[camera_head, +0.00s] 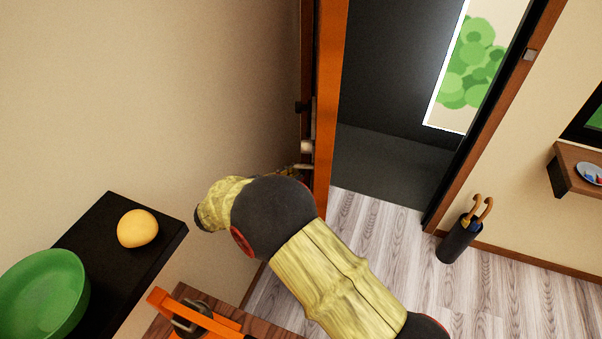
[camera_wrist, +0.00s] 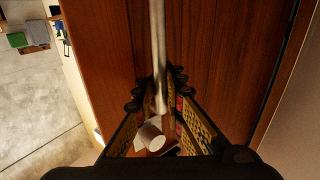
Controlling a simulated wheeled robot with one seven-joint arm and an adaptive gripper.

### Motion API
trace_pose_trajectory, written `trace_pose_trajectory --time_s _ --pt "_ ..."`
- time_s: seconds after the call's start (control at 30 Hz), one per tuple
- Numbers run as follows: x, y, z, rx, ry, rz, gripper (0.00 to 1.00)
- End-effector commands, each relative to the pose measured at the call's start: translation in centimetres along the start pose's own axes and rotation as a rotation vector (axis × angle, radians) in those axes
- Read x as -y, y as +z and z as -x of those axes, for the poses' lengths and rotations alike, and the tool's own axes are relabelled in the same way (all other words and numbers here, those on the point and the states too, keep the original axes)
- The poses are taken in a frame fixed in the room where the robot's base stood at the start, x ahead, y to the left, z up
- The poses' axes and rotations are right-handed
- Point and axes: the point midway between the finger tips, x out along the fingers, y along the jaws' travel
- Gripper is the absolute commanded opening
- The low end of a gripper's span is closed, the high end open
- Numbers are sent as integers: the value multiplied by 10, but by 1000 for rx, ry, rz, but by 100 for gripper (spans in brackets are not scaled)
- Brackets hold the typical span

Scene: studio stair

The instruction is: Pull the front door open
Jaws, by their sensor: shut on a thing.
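The front door (camera_head: 329,90) stands open in the head view, seen nearly edge-on as an orange-brown wooden slab. The doorway to its right is clear, with a dark floor beyond. In the wrist view the door's reddish-brown face (camera_wrist: 220,60) fills the middle. A pale vertical bar handle (camera_wrist: 158,45) runs down in front of it. My gripper (camera_wrist: 157,92) is shut on this bar, with a finger at each side. In the head view my gripper (camera_head: 297,168) is at the door's left face, mostly hidden by my wrist. A white cylindrical part (camera_wrist: 150,136) shows between the fingers.
A black shelf (camera_head: 100,222) with a green bowl (camera_head: 45,290) and a yellow round thing (camera_head: 138,229) stands at lower left, near my arm. An umbrella stand (camera_head: 458,241) is right of the doorway. A wall shelf (camera_head: 570,178) is at far right. The wooden floor between is open.

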Motion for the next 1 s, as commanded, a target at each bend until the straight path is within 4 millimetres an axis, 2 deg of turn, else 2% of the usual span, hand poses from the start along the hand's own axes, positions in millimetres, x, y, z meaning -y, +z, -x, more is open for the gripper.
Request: trace_pose_trajectory --time_s 0.03,0.13,0.17,0.47,0.8,0.87,1.0 --pt "-4 6 1 2 4 13 0" --pt "-4 6 1 2 4 13 0" --pt "-4 6 1 2 4 13 10" --pt "-2 4 1 1 3 7 27" --pt "-1 -1 0 1 2 3 28" --pt "-1 -6 0 1 2 1 28" --pt "-1 -29 0 0 2 -1 28"
